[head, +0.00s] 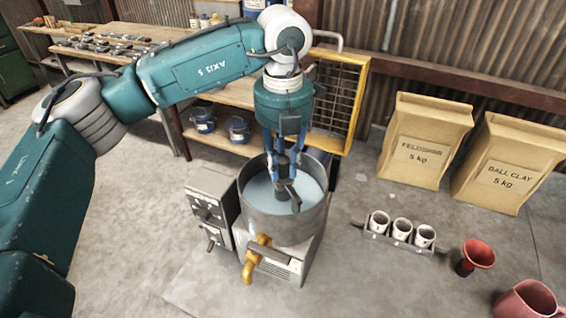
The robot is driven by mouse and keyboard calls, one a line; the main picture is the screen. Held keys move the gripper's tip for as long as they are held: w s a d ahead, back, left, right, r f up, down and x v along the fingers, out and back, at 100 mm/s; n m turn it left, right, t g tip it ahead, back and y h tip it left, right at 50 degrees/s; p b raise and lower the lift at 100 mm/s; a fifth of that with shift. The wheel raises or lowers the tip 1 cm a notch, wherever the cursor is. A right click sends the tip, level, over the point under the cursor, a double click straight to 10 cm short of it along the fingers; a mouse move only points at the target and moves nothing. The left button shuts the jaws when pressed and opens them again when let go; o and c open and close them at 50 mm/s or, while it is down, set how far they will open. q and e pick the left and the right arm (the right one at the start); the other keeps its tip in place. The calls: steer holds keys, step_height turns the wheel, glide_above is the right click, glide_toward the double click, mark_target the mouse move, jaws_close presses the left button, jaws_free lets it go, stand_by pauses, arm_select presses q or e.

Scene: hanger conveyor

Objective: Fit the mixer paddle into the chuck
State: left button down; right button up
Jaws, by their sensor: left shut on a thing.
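My left gripper (283,176) points down over the steel mixing pot (284,228), which holds pale blue liquid. Its blue fingers are shut on a small dark piece, which I take to be the mixer paddle (294,199). The paddle's lower end slants down to the right, within the pot's rim as seen from above. I cannot tell whether it touches the liquid. I cannot make out the chuck as a separate thing; the gripper and arm cover the space above the pot. My right gripper is not in view.
A control box (211,213) stands against the pot's left side, and a yellow tap (256,258) sticks out in front. A cup rack (388,238), red funnel (474,257) and pink jug (527,300) stand right. Paper sacks (425,140) and a yellow-framed rack (355,100) stand behind.

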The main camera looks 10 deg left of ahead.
arm_select(q)
steer(key=shift+f+b, duration=0.6)
steer(key=shift+b, duration=0.05)
steer(key=c, duration=1.7)
jaws_free()
steer(key=shift+c, duration=0.2)
steer(key=o, duration=0.5)
steer(key=shift+o, duration=0.2)
step_height(320, 180, up, 12)
steer(key=shift+f, duration=0.1)
